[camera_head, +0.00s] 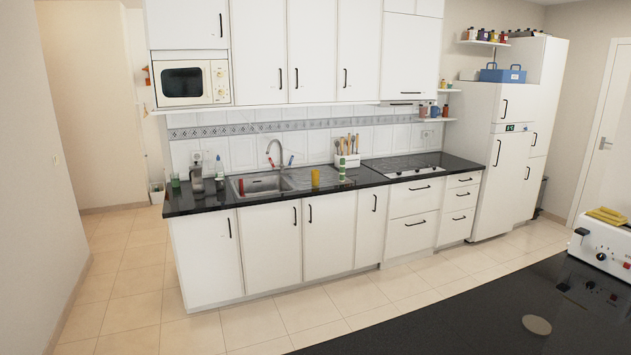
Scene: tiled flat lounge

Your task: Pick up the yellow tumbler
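A small yellow-orange tumbler (315,178) stands upright on the black kitchen counter (216,201), just right of the sink (262,185). It is across the room and looks small in the head view. A green item (342,172) is on the counter to its right. Neither of my grippers is in view.
A black worktop (440,325) fills the lower right foreground, with a white toaster (601,243) at its right. Tiled floor (128,270) lies open at the left and before the cabinets.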

